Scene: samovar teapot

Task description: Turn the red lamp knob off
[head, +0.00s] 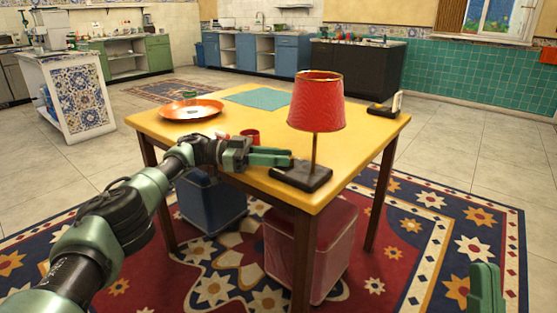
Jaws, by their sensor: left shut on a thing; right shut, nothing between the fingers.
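The red lamp (318,100) stands upright near the front right of the yellow table (365,135). It has a red shade with a gold rim, a thin stem and a dark square base (301,179). My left gripper (291,159) reaches in from the left, low over the tabletop, with its green fingertips at the back left edge of the base. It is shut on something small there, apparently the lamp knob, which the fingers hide. My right gripper (485,290) is shut and empty at the bottom right, away from the table.
An orange plate (192,109), a teal cloth (258,98) and a red cup (250,135) are on the table. A dark-based object (383,110) sits at its right corner. Blue (212,205) and red (320,245) stools stand beneath.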

